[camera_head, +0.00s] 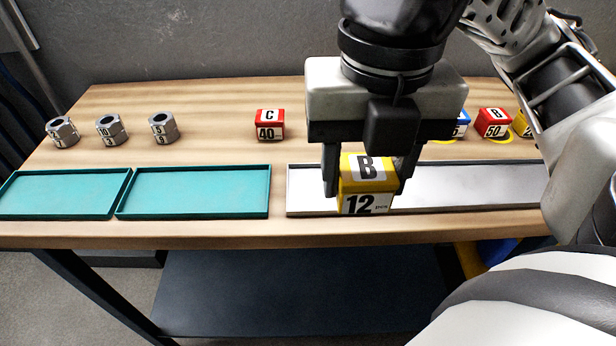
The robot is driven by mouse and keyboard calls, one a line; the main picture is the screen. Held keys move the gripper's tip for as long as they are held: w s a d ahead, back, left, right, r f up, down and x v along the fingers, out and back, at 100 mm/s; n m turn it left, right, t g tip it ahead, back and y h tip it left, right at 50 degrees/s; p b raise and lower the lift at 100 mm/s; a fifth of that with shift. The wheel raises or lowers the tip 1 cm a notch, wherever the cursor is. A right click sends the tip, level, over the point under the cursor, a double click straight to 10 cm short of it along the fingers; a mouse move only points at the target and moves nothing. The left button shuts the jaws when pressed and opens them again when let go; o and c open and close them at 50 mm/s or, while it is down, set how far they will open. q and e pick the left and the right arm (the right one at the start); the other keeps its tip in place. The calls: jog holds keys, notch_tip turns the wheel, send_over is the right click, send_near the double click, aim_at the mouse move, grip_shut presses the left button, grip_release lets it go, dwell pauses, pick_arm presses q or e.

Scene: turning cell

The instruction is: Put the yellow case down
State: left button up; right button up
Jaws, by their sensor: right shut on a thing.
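The yellow case (367,187) has a white label reading "B" on top and "12 pcs" on its front. My right gripper (366,180) points down and is shut on the yellow case, one finger on each side. The case shows in front of the long grey-white tray (470,195) and hides part of it. I cannot tell whether the case touches the tray or hangs above it. My left gripper is not in view.
Two teal trays (60,194) (195,190) lie at the front left. Several metal nuts (163,127) stand behind them. A red case (269,125) marked "C 40" stands at the back middle. Another red case (492,122), a blue case (461,122) and a yellow one (523,124) stand at the back right.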

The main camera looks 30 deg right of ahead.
jog(key=w+d+f, duration=0.1)
jog(key=w+f, duration=0.1)
jog(key=w, duration=0.2)
jog(key=w+d+f, duration=0.1)
jog(key=w+f, duration=0.2)
jog(key=w, duration=0.1)
jog(key=w+d+f, duration=0.1)
jog(key=w+f, duration=0.2)
jog(key=w, duration=0.1)
jog(key=shift+f, duration=0.15)
jog(key=shift+w+f, duration=0.15)
jog(key=shift+f, duration=0.1)
jog(key=shift+w+f, duration=0.2)
jog(key=f, duration=0.3)
jog(key=shift+w+d+f, duration=0.1)
jog(key=shift+w+f, duration=0.05)
jog(key=shift+w, duration=0.1)
jog(key=shift+f, duration=0.2)
